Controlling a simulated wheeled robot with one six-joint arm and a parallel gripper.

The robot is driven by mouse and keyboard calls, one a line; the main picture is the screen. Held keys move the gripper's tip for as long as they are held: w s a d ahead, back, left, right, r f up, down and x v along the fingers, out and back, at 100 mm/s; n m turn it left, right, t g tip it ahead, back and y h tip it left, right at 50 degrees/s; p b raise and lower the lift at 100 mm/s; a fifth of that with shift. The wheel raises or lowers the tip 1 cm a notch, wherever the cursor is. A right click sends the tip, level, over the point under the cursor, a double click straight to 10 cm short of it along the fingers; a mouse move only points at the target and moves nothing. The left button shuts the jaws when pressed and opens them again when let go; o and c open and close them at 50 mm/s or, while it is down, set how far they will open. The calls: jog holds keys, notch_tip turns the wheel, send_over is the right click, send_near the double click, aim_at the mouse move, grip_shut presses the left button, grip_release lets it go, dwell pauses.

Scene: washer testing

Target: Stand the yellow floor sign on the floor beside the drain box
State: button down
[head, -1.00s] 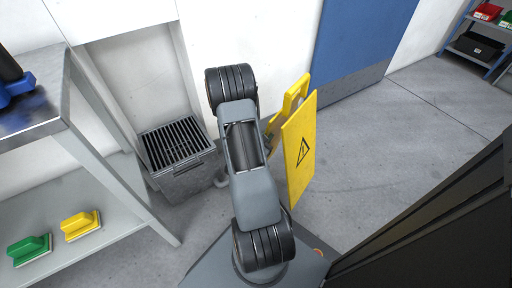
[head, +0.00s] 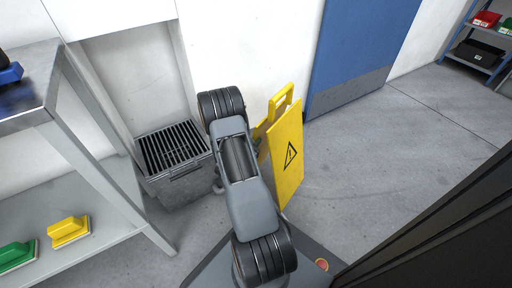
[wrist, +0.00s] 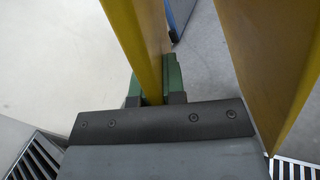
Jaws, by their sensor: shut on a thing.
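The yellow floor sign (head: 287,158) is upright with its panels spread, to the right of my arm in the head view. It has a black warning triangle and a handle opening at the top. The grey drain box (head: 184,184) with a slotted grate stands in the wall recess, left of my arm. In the wrist view my gripper (wrist: 158,88) has green fingers shut on one yellow panel of the sign (wrist: 270,65). My arm hides the gripper in the head view. I cannot tell whether the sign's feet touch the floor.
A metal shelf table (head: 112,190) stands at the left, with green (head: 16,256) and yellow (head: 69,230) scrubbers on its lower shelf. A blue door (head: 362,55) is behind the sign. Clear grey floor (head: 395,150) lies to the right. Shelves with bins (head: 480,50) stand far right.

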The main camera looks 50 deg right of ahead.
jog(key=shift+f+b, duration=0.3)
jog(key=shift+f, duration=0.9)
jog(key=c, duration=1.2)
grip_release()
jog(key=shift+s+f, duration=0.1)
